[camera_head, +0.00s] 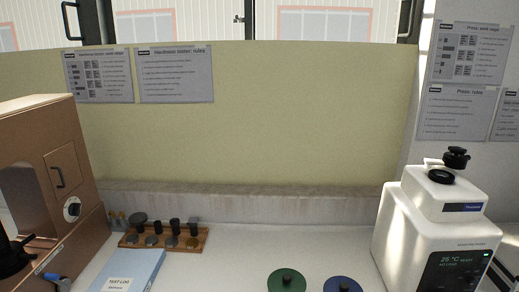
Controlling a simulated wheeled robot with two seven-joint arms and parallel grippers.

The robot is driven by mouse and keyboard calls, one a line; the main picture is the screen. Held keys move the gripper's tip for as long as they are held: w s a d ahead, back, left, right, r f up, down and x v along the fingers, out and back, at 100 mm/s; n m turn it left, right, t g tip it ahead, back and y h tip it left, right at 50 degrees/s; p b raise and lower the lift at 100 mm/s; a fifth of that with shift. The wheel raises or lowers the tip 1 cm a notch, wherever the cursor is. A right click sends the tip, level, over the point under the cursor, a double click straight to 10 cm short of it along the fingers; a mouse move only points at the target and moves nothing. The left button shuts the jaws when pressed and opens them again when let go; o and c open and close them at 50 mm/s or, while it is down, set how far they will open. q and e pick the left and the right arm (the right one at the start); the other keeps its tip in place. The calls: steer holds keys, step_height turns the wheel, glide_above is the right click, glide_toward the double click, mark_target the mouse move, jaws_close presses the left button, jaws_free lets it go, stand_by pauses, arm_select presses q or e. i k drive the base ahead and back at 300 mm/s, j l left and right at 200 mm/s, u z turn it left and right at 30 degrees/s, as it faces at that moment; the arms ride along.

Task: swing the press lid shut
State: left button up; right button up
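The white press (435,220) stands at the right, with a small lit screen (460,268) on its front. A black knobbed piece (455,158), which looks like the lid, sits at the top behind a dark round ring (440,176). The ring shows uncovered from above, and the knobbed piece is off to its back right, so the lid looks open. Its hinge is too small to make out. Neither of my grippers shows in this view.
A brown hardness tester (60,160) stands at the left. A wooden rack (165,241) with several dark pieces and a blue test log (128,270) lie beside it. Green (287,281) and blue (342,285) knobbed discs lie at the front. The table between is clear.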

mark_target(449, 160)
steer(key=l, duration=0.55)
steer(key=k+l+u, duration=0.1)
steer(key=l, duration=1)
steer(key=k+l+u, duration=0.1)
steer(key=l, duration=0.45)
steer(key=k+l, duration=0.1)
steer(key=l, duration=0.45)
steer(key=k+l+u, duration=0.1)
steer(key=l, duration=0.45)
steer(key=k+l, duration=0.1)
steer(key=l, duration=0.4)
steer(key=k+l+u, duration=0.1)
steer(key=l, duration=0.45)
